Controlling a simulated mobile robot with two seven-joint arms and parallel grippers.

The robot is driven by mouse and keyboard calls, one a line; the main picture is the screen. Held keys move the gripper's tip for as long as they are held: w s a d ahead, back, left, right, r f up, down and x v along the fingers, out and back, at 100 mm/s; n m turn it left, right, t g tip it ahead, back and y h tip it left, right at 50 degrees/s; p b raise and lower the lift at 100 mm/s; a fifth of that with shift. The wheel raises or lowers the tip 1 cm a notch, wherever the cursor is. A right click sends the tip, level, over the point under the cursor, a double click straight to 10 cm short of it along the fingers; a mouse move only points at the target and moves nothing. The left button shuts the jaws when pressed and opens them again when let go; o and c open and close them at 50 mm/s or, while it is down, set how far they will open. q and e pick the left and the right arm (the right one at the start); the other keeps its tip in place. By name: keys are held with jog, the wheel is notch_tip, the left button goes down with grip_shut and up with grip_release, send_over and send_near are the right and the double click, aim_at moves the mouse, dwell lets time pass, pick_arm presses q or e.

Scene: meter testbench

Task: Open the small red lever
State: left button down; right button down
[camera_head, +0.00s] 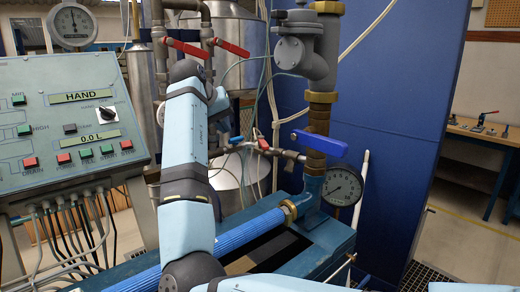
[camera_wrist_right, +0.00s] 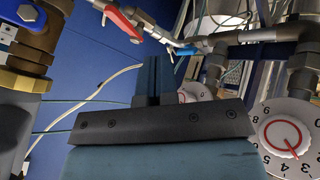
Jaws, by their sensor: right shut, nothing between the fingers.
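The small red lever (camera_head: 263,143) sits on a thin horizontal pipe left of the large brass valve in the head view. In the right wrist view a red lever (camera_wrist_right: 124,25) shows at the top, above and left of my fingertips. My right gripper (camera_wrist_right: 157,65) is shut and empty, and apart from the lever in that picture. In the head view my light blue forearm rises in front of the pipes and mostly hides this gripper. My left gripper is not in view.
A blue lever (camera_head: 319,143) and a pressure gauge (camera_head: 342,186) are right of the red lever. Two larger red levers (camera_head: 187,48) (camera_head: 232,48) are on pipes above. A control panel (camera_head: 70,125) stands at left. White dials (camera_wrist_right: 287,138) show in the wrist view.

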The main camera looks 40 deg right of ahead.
aim_at(263, 143)
jog(key=d+f+b, duration=0.1)
jog(key=d+f, duration=0.5)
jog(key=d, duration=0.2)
jog(key=shift+s+d+f, duration=0.2)
jog(key=shift+s+d, duration=0.15)
jog(key=shift+s, duration=0.1)
